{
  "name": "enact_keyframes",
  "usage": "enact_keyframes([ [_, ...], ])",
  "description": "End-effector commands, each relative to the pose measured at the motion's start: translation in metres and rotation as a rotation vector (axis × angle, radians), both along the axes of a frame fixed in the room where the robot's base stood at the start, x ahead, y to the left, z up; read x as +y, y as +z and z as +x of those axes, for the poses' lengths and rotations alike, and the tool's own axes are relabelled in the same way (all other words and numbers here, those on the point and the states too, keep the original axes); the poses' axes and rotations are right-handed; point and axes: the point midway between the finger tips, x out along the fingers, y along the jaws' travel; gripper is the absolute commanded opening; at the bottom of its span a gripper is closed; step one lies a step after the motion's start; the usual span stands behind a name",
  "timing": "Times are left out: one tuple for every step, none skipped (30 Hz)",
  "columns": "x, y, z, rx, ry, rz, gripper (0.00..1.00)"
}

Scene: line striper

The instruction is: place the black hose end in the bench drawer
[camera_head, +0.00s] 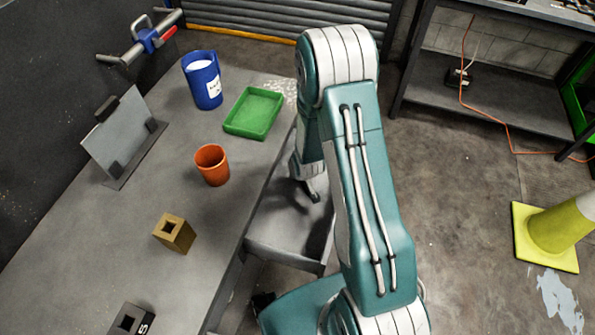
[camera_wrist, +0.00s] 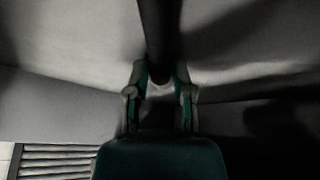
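The bench drawer (camera_head: 285,250) is pulled open at the right side of the bench, below its top. My gripper (camera_head: 310,184) reaches down into it and is mostly hidden by my arm. In the wrist view, the black hose end (camera_wrist: 160,40) comes down from the top edge to my gripper (camera_wrist: 160,75). The fingertips sit on both sides of it, and it fills the gap between them. A small dark piece shows at the gripper in the head view. Whether it touches the drawer floor, I cannot tell.
On the bench are a blue container (camera_head: 203,88), a green tray (camera_head: 252,112), an orange cup (camera_head: 212,165), a brass block (camera_head: 174,232) and a dark block (camera_head: 131,320). A shelf (camera_head: 490,95) is behind.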

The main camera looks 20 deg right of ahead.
Motion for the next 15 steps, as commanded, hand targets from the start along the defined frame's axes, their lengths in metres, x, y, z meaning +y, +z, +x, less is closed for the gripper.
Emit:
enact_keyframes([
  [-0.0001,-0.0001,0.0000,0.000,0.000,0.000,0.52],
  [-0.0001,0.0000,-0.0001,0.000,0.000,0.000,0.65],
  [-0.0001,0.0000,-0.0001,0.000,0.000,0.000,0.65],
  [0.0000,0.0000,0.0000,0.000,0.000,0.000,0.65],
  [0.0000,0.0000,0.0000,0.000,0.000,0.000,0.65],
  [0.0000,0.0000,0.0000,0.001,0.000,0.000,0.65],
  [0.0000,0.0000,0.0000,0.001,0.000,0.000,0.65],
  [0.0000,0.0000,0.0000,0.001,0.000,0.000,0.65],
  [0.0000,0.0000,0.0000,0.001,0.000,0.000,0.65],
  [0.0000,0.0000,0.0000,0.000,0.000,0.000,0.65],
  [0.0000,0.0000,0.0000,0.001,0.000,0.000,0.65],
  [0.0000,0.0002,0.0000,0.000,0.000,0.000,0.65],
  [0.0001,0.0006,0.0001,0.000,0.000,0.000,0.65],
  [0.0001,0.0015,0.0001,0.000,0.000,0.000,0.65],
  [0.0001,0.0034,-0.0004,0.000,0.000,0.000,0.65],
])
